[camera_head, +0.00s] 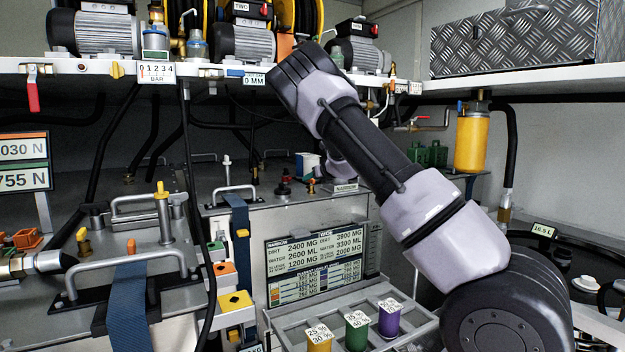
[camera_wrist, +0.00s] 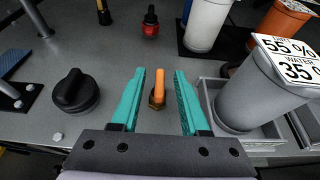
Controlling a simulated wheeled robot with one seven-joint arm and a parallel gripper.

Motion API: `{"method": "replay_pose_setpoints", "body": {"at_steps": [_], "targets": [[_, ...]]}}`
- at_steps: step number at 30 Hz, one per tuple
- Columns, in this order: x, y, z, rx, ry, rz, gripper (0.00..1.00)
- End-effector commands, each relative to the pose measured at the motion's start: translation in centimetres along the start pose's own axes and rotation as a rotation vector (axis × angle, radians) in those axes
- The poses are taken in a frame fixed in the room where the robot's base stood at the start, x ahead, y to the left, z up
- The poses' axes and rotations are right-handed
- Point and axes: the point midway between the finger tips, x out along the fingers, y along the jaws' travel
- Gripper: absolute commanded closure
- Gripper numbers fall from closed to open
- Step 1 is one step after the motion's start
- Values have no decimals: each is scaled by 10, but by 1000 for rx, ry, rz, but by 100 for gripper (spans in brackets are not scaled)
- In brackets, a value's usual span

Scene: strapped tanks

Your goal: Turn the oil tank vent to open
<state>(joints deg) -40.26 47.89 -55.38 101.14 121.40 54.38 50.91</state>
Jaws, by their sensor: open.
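In the wrist view, an orange vent lever (camera_wrist: 159,82) on a brass hex base stands on a grey tank top (camera_wrist: 110,52). The lever points away from me, roughly in line with my fingers. My gripper (camera_wrist: 160,74) is open, with one teal finger on each side of the lever and a gap on both sides. I cannot tell the height of the fingertips over the tank top. In the head view, my arm covers my gripper, and a small orange-topped fitting (camera_head: 311,186) shows beside it on the tank top. No tank label is readable in the wrist view.
In the wrist view, a black round cap (camera_wrist: 75,92) is left of my fingers, and a red knob (camera_wrist: 150,20) is beyond. A grey canister (camera_wrist: 258,98) in a tray stands close on the right. In the head view, a shelf (camera_head: 200,68) with pumps overhangs the tanks.

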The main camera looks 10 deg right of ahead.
Motion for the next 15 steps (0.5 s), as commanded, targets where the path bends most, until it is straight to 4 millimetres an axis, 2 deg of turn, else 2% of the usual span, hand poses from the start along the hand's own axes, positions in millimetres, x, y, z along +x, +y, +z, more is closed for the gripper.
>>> {"method": "replay_pose_setpoints", "body": {"at_steps": [9, 11, 12, 13, 15], "targets": [[3, 0, 0, 0, 1, 0, 55], [3, 0, 0, -1, 1, 0, 78], [3, 0, 0, 0, 1, 0, 93], [3, 0, 0, 0, 1, 0, 100], [3, 0, 0, -1, 1, 0, 100]]}}
